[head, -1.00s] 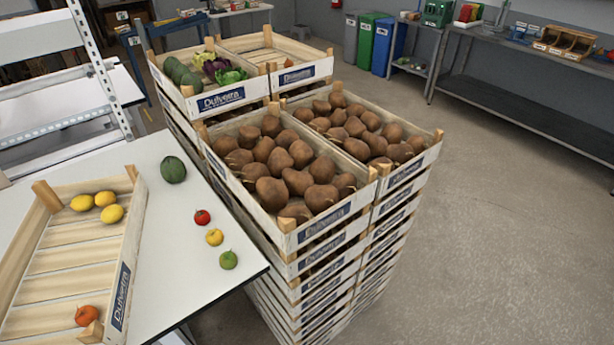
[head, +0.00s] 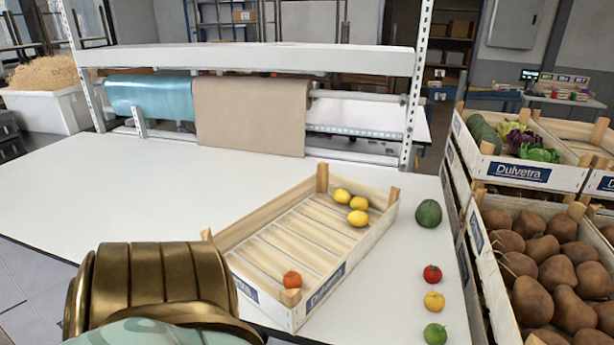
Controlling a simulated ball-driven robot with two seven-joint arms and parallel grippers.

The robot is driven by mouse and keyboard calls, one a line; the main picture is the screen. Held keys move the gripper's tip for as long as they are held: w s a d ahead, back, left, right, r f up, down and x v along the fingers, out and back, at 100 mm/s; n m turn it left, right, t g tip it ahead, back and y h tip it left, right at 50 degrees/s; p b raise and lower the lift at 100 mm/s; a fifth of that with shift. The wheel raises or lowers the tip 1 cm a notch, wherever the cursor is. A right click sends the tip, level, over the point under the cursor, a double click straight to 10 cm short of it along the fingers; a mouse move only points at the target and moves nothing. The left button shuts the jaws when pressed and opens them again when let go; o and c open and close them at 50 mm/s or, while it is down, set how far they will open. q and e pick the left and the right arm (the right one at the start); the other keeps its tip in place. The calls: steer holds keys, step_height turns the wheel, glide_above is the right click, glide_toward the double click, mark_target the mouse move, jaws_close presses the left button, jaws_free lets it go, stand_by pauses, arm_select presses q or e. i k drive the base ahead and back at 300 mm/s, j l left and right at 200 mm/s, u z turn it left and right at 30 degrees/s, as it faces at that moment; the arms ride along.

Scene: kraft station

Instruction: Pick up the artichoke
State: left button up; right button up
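I cannot pick out the artichoke for certain. A dark green, oval vegetable (head: 428,213) lies on the white table (head: 120,190), just right of the slatted wooden crate (head: 340,275); its surface is too small to tell its kind. More dark green rounded vegetables (head: 484,132) lie with purple and light green leafy ones in a stacked crate at the upper right. Neither of my grippers shows in the head view.
The table crate holds several lemons (head: 358,218) and an orange-red fruit (head: 292,280). A tomato (head: 432,274), a yellow fruit (head: 434,301) and a green one (head: 435,334) line the table's right side. Brown roots (head: 555,270) fill a stacked crate. The table's left is clear.

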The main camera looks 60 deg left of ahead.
mark_target(429, 214)
steer(key=u, duration=1.5)
